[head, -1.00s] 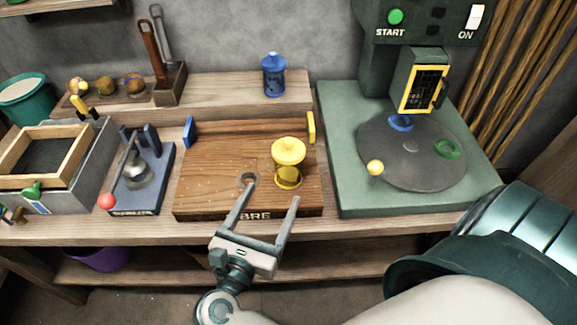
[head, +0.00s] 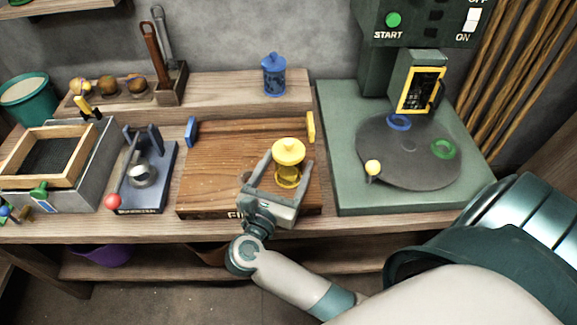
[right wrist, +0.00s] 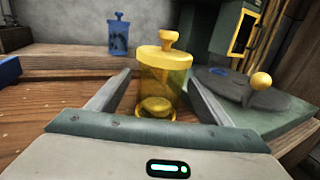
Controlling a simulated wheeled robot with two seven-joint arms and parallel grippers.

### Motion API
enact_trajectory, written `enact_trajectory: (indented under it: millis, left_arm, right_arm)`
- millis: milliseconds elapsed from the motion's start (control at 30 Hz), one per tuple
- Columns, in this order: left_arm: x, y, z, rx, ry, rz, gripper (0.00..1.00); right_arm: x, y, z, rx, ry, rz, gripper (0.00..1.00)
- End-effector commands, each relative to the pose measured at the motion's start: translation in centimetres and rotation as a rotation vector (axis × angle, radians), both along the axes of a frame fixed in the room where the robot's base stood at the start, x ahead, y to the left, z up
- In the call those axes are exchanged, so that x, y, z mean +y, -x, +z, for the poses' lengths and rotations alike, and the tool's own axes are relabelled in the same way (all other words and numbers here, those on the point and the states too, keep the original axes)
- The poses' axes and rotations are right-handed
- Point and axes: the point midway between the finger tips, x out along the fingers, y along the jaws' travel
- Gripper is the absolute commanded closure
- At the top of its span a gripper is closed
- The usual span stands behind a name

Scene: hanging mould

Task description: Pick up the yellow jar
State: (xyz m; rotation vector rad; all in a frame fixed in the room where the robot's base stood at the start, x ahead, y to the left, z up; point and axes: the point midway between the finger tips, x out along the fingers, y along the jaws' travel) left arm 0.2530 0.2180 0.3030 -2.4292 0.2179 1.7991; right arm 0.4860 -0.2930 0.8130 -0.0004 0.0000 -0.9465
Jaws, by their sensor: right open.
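The yellow jar (head: 288,153) stands upright on the wooden board, with a yellow knobbed lid and see-through yellow sides. My right gripper (head: 279,165) is open, with one finger on each side of the jar in the head view. In the right wrist view the jar (right wrist: 164,75) stands between the two open fingers (right wrist: 155,85), with visible room on both sides. I cannot tell whether a finger touches it. My left gripper is not in view.
A blue jar (head: 274,75) stands on the raised shelf behind. The wooden board (head: 215,155) has a blue block and a yellow block at its back corners. A green machine with a round dark plate (head: 408,165) is at right. A tool with a red-knobbed lever (head: 113,202) is at left.

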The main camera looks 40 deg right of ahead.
Motion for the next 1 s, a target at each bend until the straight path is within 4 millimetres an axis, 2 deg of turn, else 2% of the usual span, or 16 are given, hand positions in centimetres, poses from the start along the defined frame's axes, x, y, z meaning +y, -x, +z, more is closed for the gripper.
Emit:
enact_trajectory:
  millis: [233,600,1000]
  left_arm:
    - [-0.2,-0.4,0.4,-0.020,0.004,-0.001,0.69]
    - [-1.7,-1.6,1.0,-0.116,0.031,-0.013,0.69]
    - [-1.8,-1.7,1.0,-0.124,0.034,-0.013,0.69]
  right_arm:
    - [-0.7,-0.5,0.3,-0.001,0.002,0.000,0.28]
    - [-3.9,-2.7,0.3,0.000,0.001,0.001,0.28]
    - [-4.2,-3.0,0.1,0.001,-0.001,0.001,0.28]
